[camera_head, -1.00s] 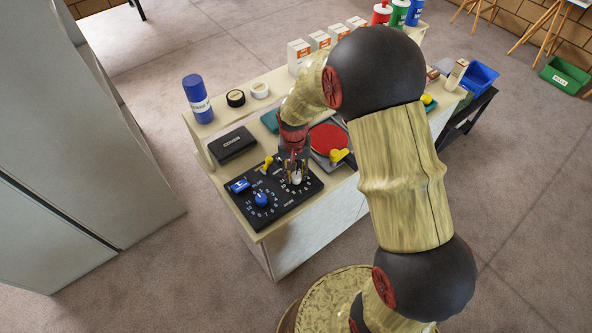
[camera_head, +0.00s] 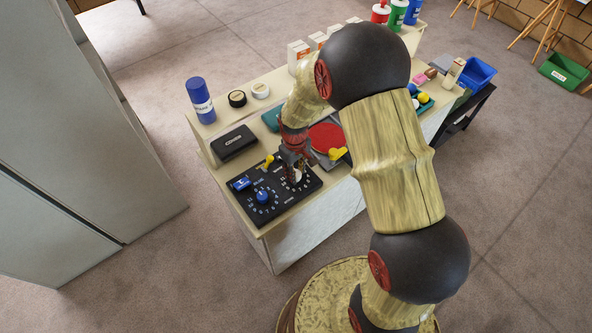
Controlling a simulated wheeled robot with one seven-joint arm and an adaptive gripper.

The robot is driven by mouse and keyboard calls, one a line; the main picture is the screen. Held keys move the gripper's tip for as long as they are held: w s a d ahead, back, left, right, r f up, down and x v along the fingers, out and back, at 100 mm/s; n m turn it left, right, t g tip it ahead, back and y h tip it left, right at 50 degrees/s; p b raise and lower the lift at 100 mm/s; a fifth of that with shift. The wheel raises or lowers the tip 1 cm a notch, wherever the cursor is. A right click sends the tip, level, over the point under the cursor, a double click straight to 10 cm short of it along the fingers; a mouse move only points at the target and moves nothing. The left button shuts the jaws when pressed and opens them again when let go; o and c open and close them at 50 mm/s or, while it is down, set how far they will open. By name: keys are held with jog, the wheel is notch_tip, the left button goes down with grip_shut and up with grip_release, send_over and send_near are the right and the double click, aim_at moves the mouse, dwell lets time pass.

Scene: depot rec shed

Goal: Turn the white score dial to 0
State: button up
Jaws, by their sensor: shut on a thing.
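The black score panel (camera_head: 276,210) lies on the near left end of the counter. The white score dial (camera_head: 298,176) is on its right part, among printed numbers, and is partly hidden by my gripper. My gripper (camera_head: 297,175) points down at the panel with its fingers around the white dial, shut on it. Which number the white dial points to is too small and covered to read. A blue dial (camera_head: 262,197) with its own ring of numbers sits to the left of the white one.
A blue switch (camera_head: 242,183) and a yellow lever (camera_head: 268,161) are on the panel. A black box (camera_head: 233,142), a blue bottle (camera_head: 200,101) and a red round paddle (camera_head: 326,137) stand or lie close by. A grey cabinet (camera_head: 70,130) is at the left.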

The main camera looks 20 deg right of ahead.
jog(key=shift+n, duration=0.4)
jog(key=o, duration=1.2)
jog(key=shift+r, duration=0.1)
notch_tip(320, 180, up, 12)
jog(key=shift+s+a+f, duration=0.1)
jog(key=shift+a, duration=0.05)
dwell(0.5)
jog(key=s+r+m+t, duration=0.1)
jog(key=s+r+m, duration=0.1)
jog(key=s+r, duration=0.5)
jog(key=s+r+m+t+b, duration=0.1)
jog(key=s+r+t, duration=0.1)
jog(key=s+r, duration=0.5)
jog(key=s+r+m+t, duration=0.2)
jog(key=s+r, duration=0.6)
jog(key=shift+m+b, duration=0.3)
